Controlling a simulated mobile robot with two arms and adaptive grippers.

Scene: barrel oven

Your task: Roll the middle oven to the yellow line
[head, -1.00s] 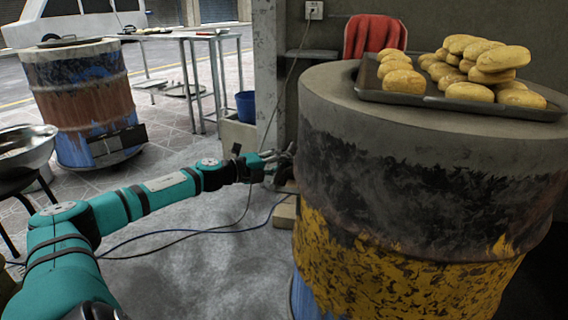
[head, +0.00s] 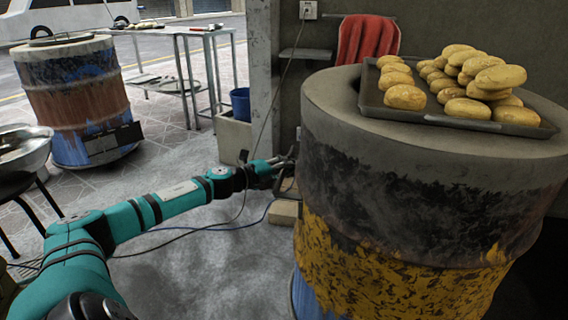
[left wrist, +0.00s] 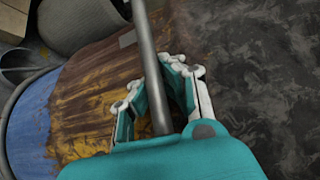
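A large barrel oven (head: 400,215), grey on top, black in the middle and yellow below, stands close at the right. A second barrel oven (head: 78,98), blue and rust brown, stands far left; I cannot tell which is the middle one. My left gripper (head: 285,168) is at the left side of the near oven. In the left wrist view its open fingers (left wrist: 163,92) stand either side of a grey bar (left wrist: 150,60), with gaps showing. The oven's surface (left wrist: 85,90) lies behind. A faint yellow line (head: 9,98) runs along the street edge at far left. My right gripper is out of view.
A tray (head: 455,121) of bread rolls sits on the near oven. A metal table (head: 172,31), blue bucket (head: 241,104), metal bowl (head: 24,150) and wooden block (head: 284,213) stand around. Cables (head: 215,229) cross the floor. A post (head: 262,80) stands behind the gripper.

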